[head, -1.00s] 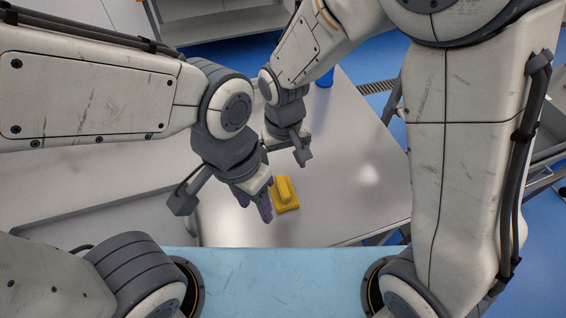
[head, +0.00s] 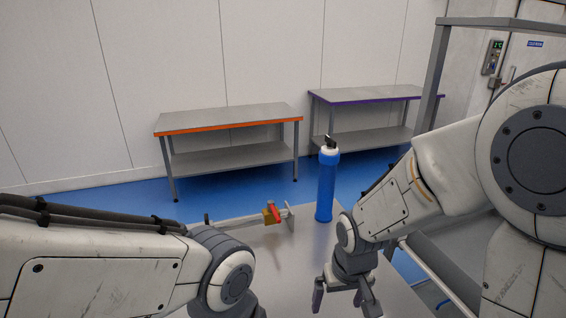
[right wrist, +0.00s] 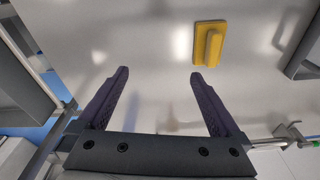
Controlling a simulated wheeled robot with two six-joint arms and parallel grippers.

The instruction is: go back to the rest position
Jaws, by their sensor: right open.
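My right gripper (head: 345,296) is at the lower middle of the head view, above the grey table (head: 285,262), with its fingers apart and nothing between them. In the right wrist view the same open gripper (right wrist: 159,73) shows two dark fingers over the tabletop. A yellow block with a raised ridge (right wrist: 208,46) lies on the table beyond the right finger, apart from it. My left arm comes in from the left of the head view; its gripper is out of the frame.
A blue cylinder with a black top (head: 326,186) stands at the table's far side. A pipe fitting with a red and yellow valve (head: 271,213) is left of it. Orange-edged (head: 230,125) and purple-edged benches (head: 372,96) stand by the wall, with blue floor before them.

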